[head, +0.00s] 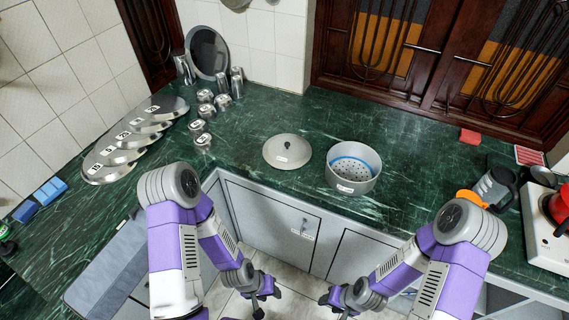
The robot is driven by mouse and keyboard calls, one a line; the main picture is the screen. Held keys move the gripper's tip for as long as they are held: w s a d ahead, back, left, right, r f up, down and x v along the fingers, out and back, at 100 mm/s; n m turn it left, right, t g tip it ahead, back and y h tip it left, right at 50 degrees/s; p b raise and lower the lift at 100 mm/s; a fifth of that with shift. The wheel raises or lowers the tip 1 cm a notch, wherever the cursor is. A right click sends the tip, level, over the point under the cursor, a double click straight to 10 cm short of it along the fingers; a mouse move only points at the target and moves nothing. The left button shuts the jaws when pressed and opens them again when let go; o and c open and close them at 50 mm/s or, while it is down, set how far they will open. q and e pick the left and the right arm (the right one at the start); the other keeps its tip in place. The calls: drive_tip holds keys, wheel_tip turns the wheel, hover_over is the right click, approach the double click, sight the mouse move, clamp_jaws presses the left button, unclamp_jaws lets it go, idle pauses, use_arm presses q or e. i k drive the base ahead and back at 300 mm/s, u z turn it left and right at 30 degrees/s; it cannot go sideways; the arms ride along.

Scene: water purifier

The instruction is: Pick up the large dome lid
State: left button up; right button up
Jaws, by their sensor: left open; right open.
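A large grey dome lid (287,151) with a dark knob lies on the green marble counter (262,118), near its front edge. A round grey pot (353,181) with a perforated inside and a blue ring stands just right of the lid, apart from it. My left gripper (262,303) is low in front of the counter, below the lid in the picture, and is open and empty. My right gripper (338,303) is at a similar height to its right, also open and empty. Neither gripper touches the lid.
Several flat metal lids (117,155) overlap at the left. Several metal cups (206,110) stand behind the dome lid to the left, near a round tray (207,52). A dark jug (494,187) and a white stove (545,235) are at the right. The counter behind the pot is clear.

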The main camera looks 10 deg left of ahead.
sight(283, 151)
drive_tip(key=k, duration=0.15)
drive_tip(key=u, duration=1.25)
drive_tip(key=i, duration=1)
drive_tip(key=z, duration=1.7)
